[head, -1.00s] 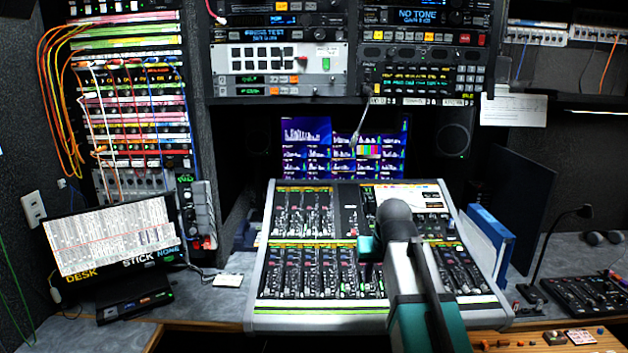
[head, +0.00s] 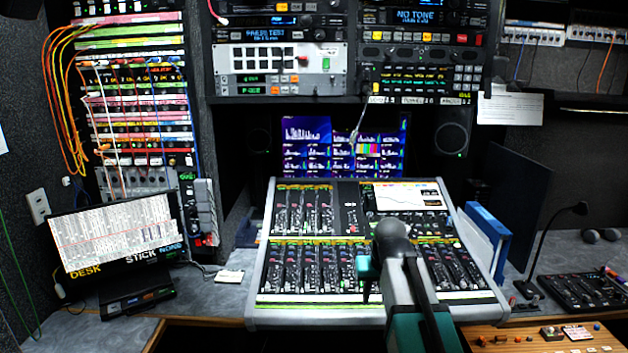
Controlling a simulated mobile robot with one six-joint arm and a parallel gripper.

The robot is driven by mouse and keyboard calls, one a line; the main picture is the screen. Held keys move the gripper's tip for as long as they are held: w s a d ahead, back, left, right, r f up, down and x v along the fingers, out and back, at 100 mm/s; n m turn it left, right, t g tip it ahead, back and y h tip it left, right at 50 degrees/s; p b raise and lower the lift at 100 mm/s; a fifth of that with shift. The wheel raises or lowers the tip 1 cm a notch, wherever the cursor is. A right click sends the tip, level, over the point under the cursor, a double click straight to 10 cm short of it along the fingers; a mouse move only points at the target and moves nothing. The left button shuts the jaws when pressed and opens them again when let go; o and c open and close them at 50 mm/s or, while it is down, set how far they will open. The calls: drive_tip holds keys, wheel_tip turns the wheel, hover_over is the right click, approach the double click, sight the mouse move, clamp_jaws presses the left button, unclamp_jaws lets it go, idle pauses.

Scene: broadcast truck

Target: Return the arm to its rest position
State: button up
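My arm comes up from the bottom of the head view, in front of the right half of the mixing console (head: 257,310). My gripper (head: 366,292) shows only as a teal and dark part beside the grey wrist joint, over the console's lower fader bank. Its fingers are too small and dark to tell whether they are open or shut. I see nothing hanging from it. The arm hides part of the console's faders.
A screen (head: 345,147) stands behind the console, under equipment racks (head: 300,60). At left are a monitor (head: 115,235) and a patch bay with cables (head: 135,100). At right are blue binders (head: 488,230), a gooseneck lamp (head: 545,240) and a small control panel (head: 590,290).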

drive_tip(key=s+f+g, duration=0.2)
drive_tip(key=s+f, duration=0.3)
drive_tip(key=f, duration=0.5)
drive_tip(key=s+f+g, duration=0.2)
drive_tip(key=s+f, duration=0.3)
drive_tip(key=f, duration=0.6)
drive_tip(key=s+f+g, duration=0.2)
drive_tip(key=s+f, duration=0.4)
drive_tip(key=f, duration=0.4)
drive_tip(key=s+f+g, duration=0.1)
drive_tip(key=s+f, duration=0.8)
drive_tip(key=s, duration=0.4)
drive_tip(key=s+f+g, duration=0.2)
drive_tip(key=s+f, duration=0.7)
drive_tip(key=s, duration=0.4)
drive_tip(key=shift+f, duration=0.4)
drive_tip(key=shift+w, duration=0.2)
